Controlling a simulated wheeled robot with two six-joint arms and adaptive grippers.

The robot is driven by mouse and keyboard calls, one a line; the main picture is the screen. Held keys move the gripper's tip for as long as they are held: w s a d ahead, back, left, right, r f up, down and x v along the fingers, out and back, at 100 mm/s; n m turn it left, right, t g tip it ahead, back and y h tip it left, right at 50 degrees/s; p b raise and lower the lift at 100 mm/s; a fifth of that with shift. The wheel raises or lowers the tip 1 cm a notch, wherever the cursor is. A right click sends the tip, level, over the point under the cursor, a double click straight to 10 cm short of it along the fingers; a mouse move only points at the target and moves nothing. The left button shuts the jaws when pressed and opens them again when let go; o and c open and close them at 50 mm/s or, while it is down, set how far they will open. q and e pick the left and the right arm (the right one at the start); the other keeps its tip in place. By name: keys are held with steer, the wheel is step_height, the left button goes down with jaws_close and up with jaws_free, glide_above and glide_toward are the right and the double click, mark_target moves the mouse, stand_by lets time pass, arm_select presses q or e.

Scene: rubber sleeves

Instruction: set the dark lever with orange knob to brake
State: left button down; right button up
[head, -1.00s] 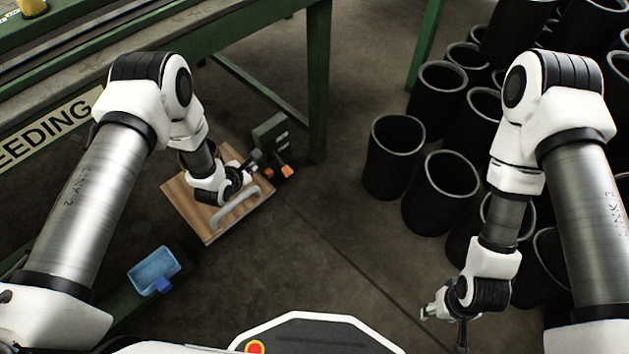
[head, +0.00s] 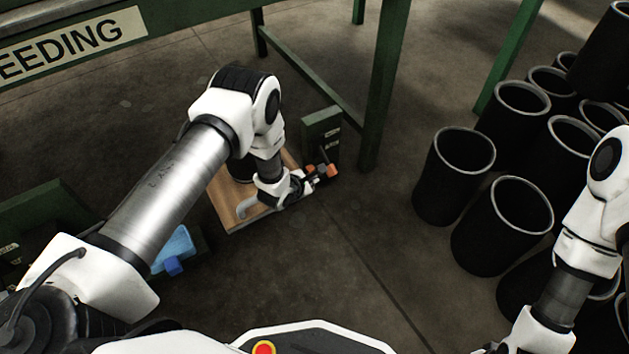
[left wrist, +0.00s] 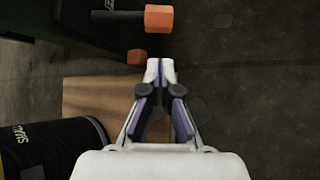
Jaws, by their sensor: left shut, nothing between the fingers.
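A dark lever (left wrist: 116,17) with an orange knob (left wrist: 159,18) shows at the top of the left wrist view. The knob also shows in the head view (head: 333,170), in front of a green box (head: 321,128). A second, smaller orange piece (left wrist: 136,57) sits below it, close to my fingertips. My left gripper (left wrist: 160,70) is shut and empty, its fingertips just short of the orange parts; in the head view the gripper (head: 312,185) is beside them. My right gripper is almost wholly cut off at the lower right, so its jaws cannot be judged.
A wooden board (head: 235,205) with a grey handle (head: 250,207) lies under my left wrist. A blue bin (head: 174,247) stands to the left. Green table legs (head: 385,80) rise behind the box. Several black sleeves (head: 463,160) stand at right. Floor in the middle is clear.

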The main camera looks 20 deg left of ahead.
mark_target(332, 170)
arm_select(q)
steer(key=b+x, duration=0.4)
steer(key=x, duration=0.4)
